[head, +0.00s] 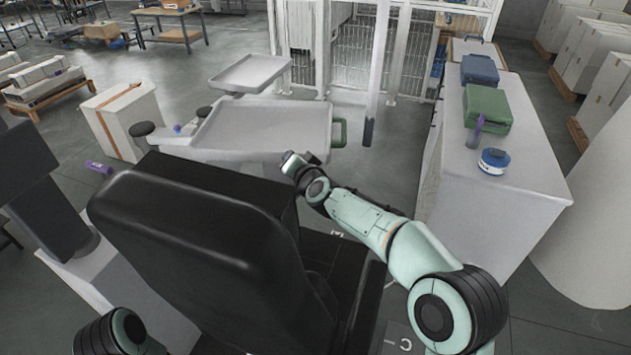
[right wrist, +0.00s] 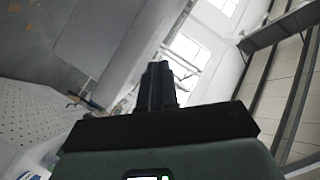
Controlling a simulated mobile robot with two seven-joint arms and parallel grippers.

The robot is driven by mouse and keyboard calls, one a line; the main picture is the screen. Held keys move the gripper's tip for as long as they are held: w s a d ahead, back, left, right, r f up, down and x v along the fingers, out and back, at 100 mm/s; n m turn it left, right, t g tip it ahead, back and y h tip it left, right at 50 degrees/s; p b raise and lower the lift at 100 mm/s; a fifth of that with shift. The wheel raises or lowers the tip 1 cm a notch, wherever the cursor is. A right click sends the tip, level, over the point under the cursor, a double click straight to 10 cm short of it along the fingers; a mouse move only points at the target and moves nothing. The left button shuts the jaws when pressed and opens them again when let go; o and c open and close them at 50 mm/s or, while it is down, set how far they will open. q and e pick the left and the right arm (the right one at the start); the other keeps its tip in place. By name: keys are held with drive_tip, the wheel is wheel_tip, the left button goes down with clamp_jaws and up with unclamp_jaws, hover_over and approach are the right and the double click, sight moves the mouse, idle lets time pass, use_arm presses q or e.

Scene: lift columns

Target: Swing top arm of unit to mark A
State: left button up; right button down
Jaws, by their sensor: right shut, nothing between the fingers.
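A unit carries two white trays at different heights: a smaller one (head: 250,72) at the back and a larger one (head: 262,125) in front. A green handle (head: 341,133) sits at the larger tray's right end. My right gripper (head: 289,160) is at the near edge of the larger tray, left of the green handle; I cannot tell whether it touches. In the right wrist view its fingers (right wrist: 157,86) are together with nothing between them. My left gripper is out of view. A floor plate marked C (head: 405,345) shows at the bottom; I see no mark A.
A large black padded chair (head: 190,250) fills the near middle, beside my right arm. A white cabinet (head: 500,200) on the right carries a green case (head: 487,106), a blue case (head: 479,70) and a blue-and-white tin (head: 494,161). A white box (head: 125,120) stands at left.

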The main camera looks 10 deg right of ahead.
drive_tip(key=s+d+f+m+h+b, duration=0.25)
drive_tip(key=d+f+m+h, duration=0.4)
drive_tip(key=m, duration=0.65)
use_arm(q)
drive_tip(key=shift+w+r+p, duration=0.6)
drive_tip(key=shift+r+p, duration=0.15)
drive_tip(key=shift+p, duration=1.35)
use_arm(e)
drive_tip(key=w+f+m, duration=0.1)
drive_tip(key=w+f, duration=0.3)
drive_tip(key=w, duration=0.5)
drive_tip(key=shift+f+h, duration=0.3)
drive_tip(key=shift+h, duration=0.15)
drive_tip(key=shift+d, duration=0.15)
